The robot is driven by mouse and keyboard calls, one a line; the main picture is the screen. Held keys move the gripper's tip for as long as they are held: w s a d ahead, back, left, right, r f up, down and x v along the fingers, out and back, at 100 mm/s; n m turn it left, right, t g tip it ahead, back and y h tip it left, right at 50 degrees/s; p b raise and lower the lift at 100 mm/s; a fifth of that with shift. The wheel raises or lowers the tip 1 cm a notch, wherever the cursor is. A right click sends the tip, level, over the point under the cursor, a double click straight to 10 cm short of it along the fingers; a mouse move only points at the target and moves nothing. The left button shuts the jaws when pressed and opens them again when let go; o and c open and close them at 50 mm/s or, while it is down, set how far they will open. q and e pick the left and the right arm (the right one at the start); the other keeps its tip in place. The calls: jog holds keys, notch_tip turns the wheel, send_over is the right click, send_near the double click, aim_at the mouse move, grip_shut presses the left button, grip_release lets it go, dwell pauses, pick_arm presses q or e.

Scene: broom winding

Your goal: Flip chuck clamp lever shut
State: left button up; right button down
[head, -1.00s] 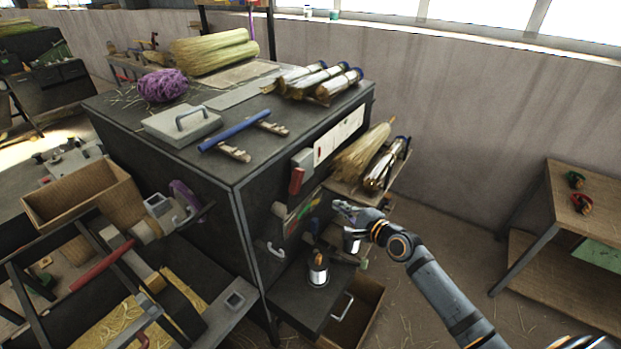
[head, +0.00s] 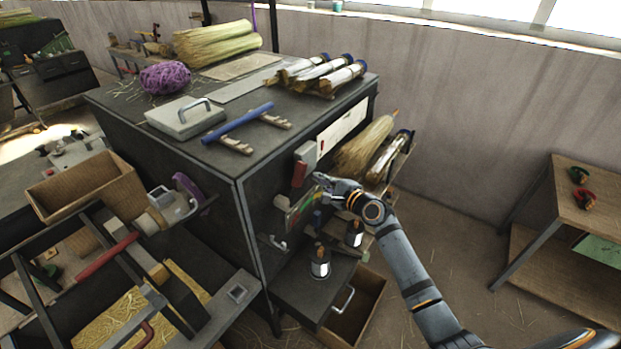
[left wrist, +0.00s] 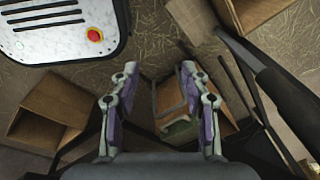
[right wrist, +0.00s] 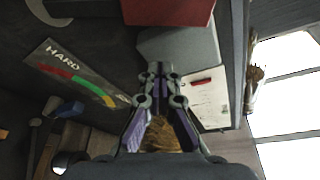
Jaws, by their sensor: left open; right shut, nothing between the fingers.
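A red lever handle (head: 299,173) hangs below a grey housing (head: 307,152) on the cabinet's side; I take it for the clamp lever, though no label shows. In the right wrist view the red handle (right wrist: 168,12) is at the top edge, cut off, beside the grey housing (right wrist: 180,48). My right gripper (head: 319,178) is shut and empty, just right of the handle in the head view; its fingertips (right wrist: 160,68) point at the housing. Whether they touch it I cannot tell. My left gripper (left wrist: 159,70) is open and empty over the floor, outside the head view.
A coloured gauge plate marked HARD (right wrist: 75,75) is beside the right gripper. A side rack holds broom bundles (head: 365,145). A red-handled bar (head: 105,258) is at left.

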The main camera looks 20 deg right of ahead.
jog(key=a+p, duration=0.1)
jog(key=a+r+p, duration=0.1)
jog(key=a+p, duration=0.1)
jog(key=shift+s+a+r, duration=0.2)
jog(key=shift+s+r, duration=0.15)
jog(key=shift+s, duration=0.05)
jog(key=shift+w+f, duration=0.1)
jog(key=shift+w, duration=0.05)
